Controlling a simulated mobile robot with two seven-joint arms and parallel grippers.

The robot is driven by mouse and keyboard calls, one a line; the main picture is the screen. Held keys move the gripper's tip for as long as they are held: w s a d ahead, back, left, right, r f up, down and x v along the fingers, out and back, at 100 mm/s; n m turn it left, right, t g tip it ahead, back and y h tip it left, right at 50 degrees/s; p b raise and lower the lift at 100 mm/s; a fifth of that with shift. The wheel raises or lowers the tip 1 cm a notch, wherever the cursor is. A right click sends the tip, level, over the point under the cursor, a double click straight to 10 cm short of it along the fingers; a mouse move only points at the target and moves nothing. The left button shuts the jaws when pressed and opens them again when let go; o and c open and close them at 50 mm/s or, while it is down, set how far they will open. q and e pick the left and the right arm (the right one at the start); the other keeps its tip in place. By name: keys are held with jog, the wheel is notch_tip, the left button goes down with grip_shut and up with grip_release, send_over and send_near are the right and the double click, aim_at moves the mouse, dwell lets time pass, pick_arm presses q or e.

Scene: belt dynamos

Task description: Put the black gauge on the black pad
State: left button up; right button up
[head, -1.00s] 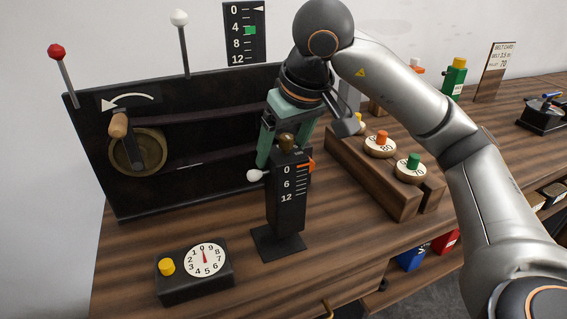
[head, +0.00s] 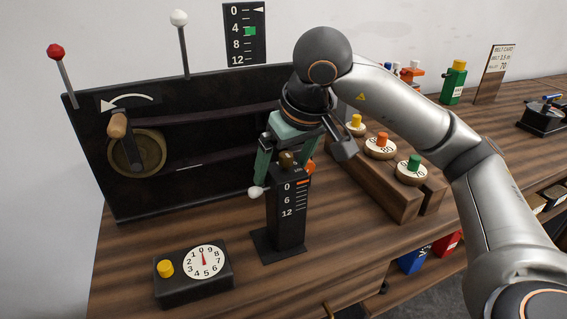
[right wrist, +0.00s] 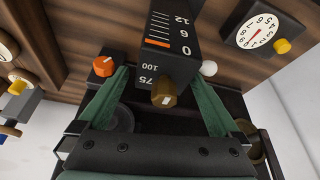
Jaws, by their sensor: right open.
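The black gauge (head: 288,205) is a tall black box with a 0-6-12 scale, an orange mark near its top and a brass knob on its upper end. It stands upright on the flat black pad (head: 263,249) on the wooden bench. My right gripper (head: 286,172) is at the top of the gauge, its green fingers open on either side. In the right wrist view the gauge (right wrist: 172,35) lies between the spread fingers (right wrist: 160,88), with the brass knob nearest the camera. A white ball (head: 255,192) shows at its left. My left gripper is out of view.
A black dial box (head: 193,284) with a yellow button stands front left. A black panel with a crank (head: 122,135) rises behind. An orange knob (head: 310,168) shows behind the gauge. A wooden block (head: 393,193) with coloured knobbed discs stands to the right.

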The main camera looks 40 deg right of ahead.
jog(key=shift+r, duration=0.3)
pick_arm(q)
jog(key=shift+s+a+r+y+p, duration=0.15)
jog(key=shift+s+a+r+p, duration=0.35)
jog(key=shift+p, duration=0.55)
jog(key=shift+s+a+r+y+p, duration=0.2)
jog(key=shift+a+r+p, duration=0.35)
jog(key=shift+p, duration=0.5)
pick_arm(e)
jog(key=v, duration=1.1)
jog(key=shift+s+r, duration=0.25)
jog(key=shift+r, duration=0.05)
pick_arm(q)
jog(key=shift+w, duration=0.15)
